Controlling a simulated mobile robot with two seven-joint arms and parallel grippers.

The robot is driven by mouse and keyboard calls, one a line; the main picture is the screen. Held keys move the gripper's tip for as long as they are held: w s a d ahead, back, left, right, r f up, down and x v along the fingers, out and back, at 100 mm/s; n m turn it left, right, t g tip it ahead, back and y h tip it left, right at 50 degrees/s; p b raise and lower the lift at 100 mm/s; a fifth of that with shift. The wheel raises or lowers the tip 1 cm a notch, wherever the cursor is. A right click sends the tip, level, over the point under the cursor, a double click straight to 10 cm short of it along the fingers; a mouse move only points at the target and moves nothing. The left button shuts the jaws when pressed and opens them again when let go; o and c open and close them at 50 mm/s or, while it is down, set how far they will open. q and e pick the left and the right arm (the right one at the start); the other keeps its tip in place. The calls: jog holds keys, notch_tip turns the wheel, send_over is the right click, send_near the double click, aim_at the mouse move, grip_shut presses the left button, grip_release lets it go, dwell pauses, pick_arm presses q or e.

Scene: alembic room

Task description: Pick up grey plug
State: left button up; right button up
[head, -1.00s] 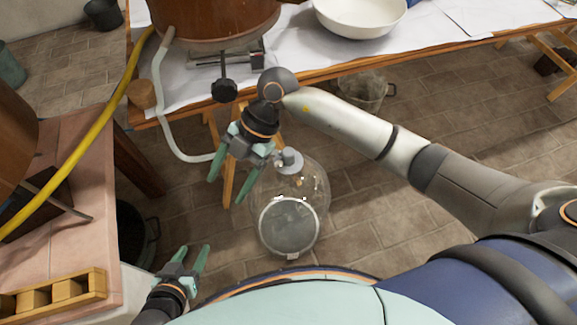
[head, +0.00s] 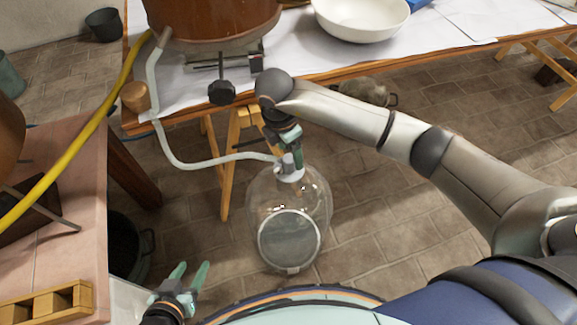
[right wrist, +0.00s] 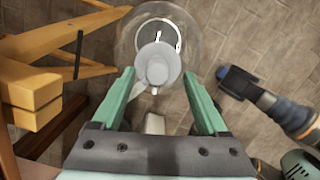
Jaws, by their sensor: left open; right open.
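The grey plug (head: 290,172) sits in the neck of a large clear glass bottle (head: 318,205) on the floor, with a pale hose (head: 205,163) running to it. My right gripper (head: 294,150) is at the plug from above and partly hides it. In the right wrist view the plug (right wrist: 157,64) lies between the tips of the two open green fingers (right wrist: 159,76), with a narrow gap visible on either side. My left gripper (head: 190,268) is open and empty, low at the left of the bottle.
A table with white paper (head: 290,60) holds a copper vessel (head: 212,20) and white bowl (head: 362,18) behind the bottle. A wooden trestle leg (head: 229,170) stands close left of it. A pinkish worktop (head: 75,210) is at left. Floor right of the bottle is clear.

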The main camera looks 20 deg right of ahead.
aim_at(288, 158)
notch_tip(288, 158, down, 3)
jog(key=shift+w+a+f+b, duration=0.1)
jog(key=shift+b, duration=0.25)
jog(key=shift+f, duration=0.7)
pick_arm(q)
jog(key=shift+w+a+r+t, duration=0.25)
jog(key=shift+w+r+t, duration=0.4)
jog(key=shift+w, duration=0.3)
pick_arm(e)
jog(key=shift+c, duration=0.2)
pick_arm(q)
jog(key=shift+s+d, duration=0.1)
jog(key=shift+d, duration=0.1)
pick_arm(e)
grip_shut()
